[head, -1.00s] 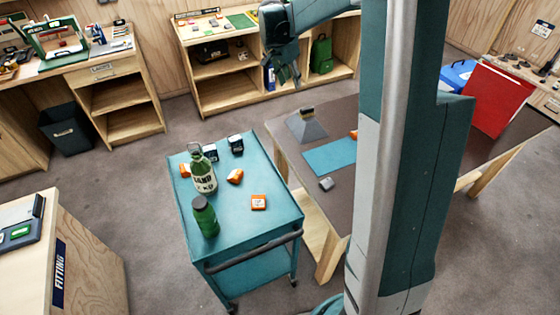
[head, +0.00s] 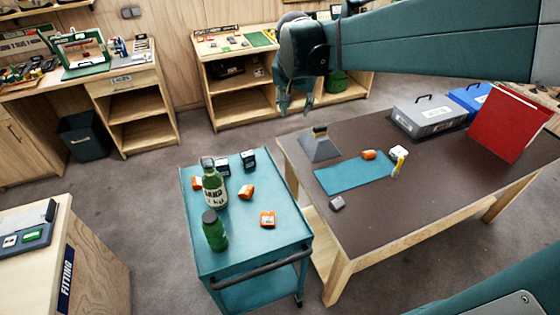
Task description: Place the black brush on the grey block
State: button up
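A grey block (head: 320,149) with sloping sides stands near the table's far left corner. A small dark and tan thing (head: 320,130) sits on its top; I cannot tell whether it is the black brush. A smaller grey piece (head: 337,203) lies near the table's left edge. No other thing shows clearly as a black brush. My gripper (head: 296,108) hangs fingers down, up and left of the grey block in the picture.
A blue mat (head: 352,174), an orange piece (head: 369,154) and a white and yellow thing (head: 398,160) are on the brown table. A grey case (head: 430,118) and a red panel (head: 507,124) stand behind. A teal cart (head: 250,235) with bottles is at left.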

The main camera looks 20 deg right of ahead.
jog(key=s+a+f+n+t+y, duration=0.1)
jog(key=s+a+n, duration=0.3)
jog(key=s, duration=0.8)
jog(key=s+a+f+n+t+y, duration=0.1)
jog(key=s+a+f+n+t, duration=0.1)
jog(key=s+a, duration=0.6)
jog(key=shift+s+f+n, duration=0.45)
jog(key=shift+s+n, duration=0.55)
jog(key=shift+s, duration=1.2)
